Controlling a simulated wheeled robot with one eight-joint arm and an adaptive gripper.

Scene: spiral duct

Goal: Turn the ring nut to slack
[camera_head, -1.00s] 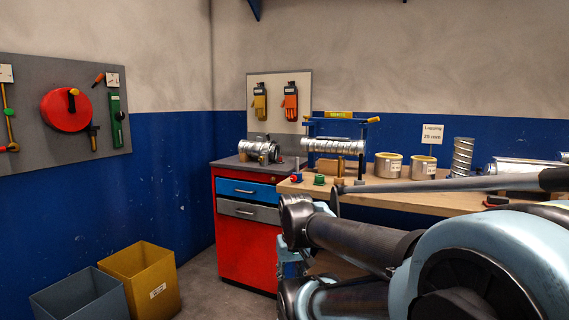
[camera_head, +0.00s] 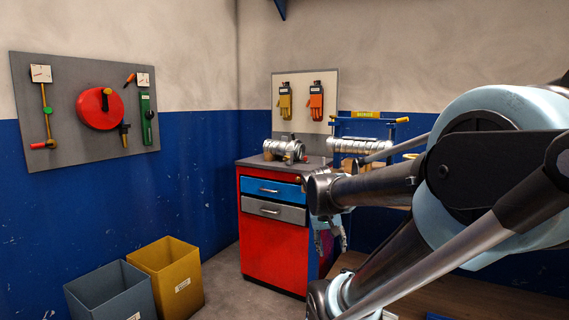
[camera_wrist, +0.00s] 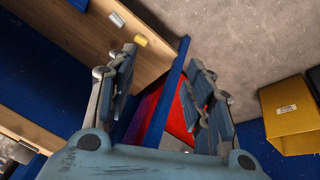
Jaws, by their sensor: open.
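I cannot pick out a ring nut for certain in either view. A silvery ribbed duct piece (camera_head: 284,149) lies on the grey top of the red cabinet. A second spiral duct (camera_head: 352,146) sits in a blue frame (camera_head: 366,128) on the bench, partly behind my arm. My gripper (camera_wrist: 168,78) is open and empty in the wrist view, its two fingers wide apart. It hangs over the gap by the red cabinet, which shows between the fingers. In the head view my gripper is mostly hidden behind my arm.
The red cabinet (camera_head: 270,245) stands in the corner with blue and grey drawers. A yellow bin (camera_head: 168,280) and a grey bin (camera_head: 108,292) are on the floor. A wall panel (camera_head: 60,80) carries a red wheel (camera_head: 100,107). My arm covers most of the bench.

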